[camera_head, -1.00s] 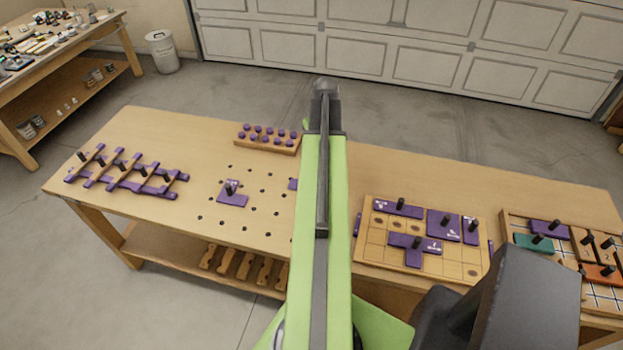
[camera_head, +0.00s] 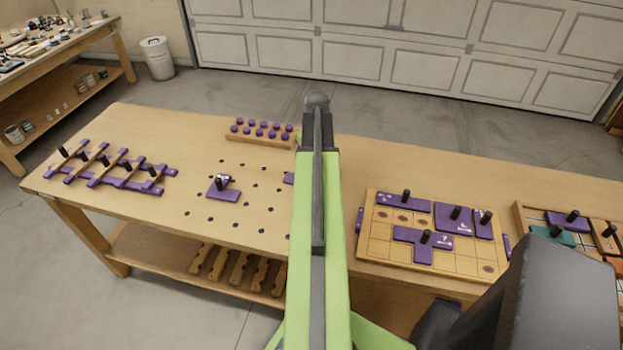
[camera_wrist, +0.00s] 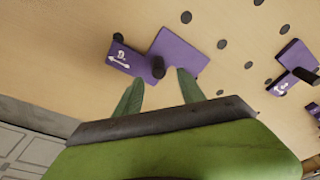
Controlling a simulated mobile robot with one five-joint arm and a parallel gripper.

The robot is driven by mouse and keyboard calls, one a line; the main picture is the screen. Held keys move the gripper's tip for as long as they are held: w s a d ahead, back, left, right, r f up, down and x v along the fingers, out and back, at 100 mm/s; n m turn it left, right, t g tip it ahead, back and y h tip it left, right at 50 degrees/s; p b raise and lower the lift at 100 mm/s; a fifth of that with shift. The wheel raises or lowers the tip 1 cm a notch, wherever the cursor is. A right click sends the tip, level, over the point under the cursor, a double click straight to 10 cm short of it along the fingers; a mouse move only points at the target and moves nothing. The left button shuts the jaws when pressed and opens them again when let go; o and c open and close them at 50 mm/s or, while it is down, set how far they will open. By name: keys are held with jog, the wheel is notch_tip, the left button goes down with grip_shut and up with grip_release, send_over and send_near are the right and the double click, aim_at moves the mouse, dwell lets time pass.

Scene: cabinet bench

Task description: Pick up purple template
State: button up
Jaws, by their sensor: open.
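In the wrist view, a purple template (camera_wrist: 178,52) with a white letter and arrow lies on the pegboard bench top. A black knob stands at its near edge, and another dark round shape shows near its label. My gripper (camera_wrist: 160,82) is open, its two green fingertips spread on either side of the near knob, not closed on it. A second purple template (camera_wrist: 293,60) with a black knob lies to the right. In the head view, one purple template (camera_head: 224,194) lies on the holed area, and another purple piece (camera_head: 288,178) is partly hidden behind my arm. My gripper's fingers are hidden there.
A purple-pegged block (camera_head: 262,138) stands at the bench's back edge. A purple lattice (camera_head: 110,170) lies at the left. A wooden board (camera_head: 385,245) with several purple pieces lies right of my arm, with another board (camera_head: 525,222) beyond. Bare wood surrounds the holes.

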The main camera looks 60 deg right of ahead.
jog(key=f+b, duration=0.4)
jog(key=f, duration=0.1)
jog(key=shift+w+d+f+b, duration=0.15)
jog(key=shift+w+b, duration=0.1)
jog(key=shift+b, duration=0.15)
jog(key=shift+r, duration=0.2)
jog(key=shift+c, duration=0.5)
grip_shut()
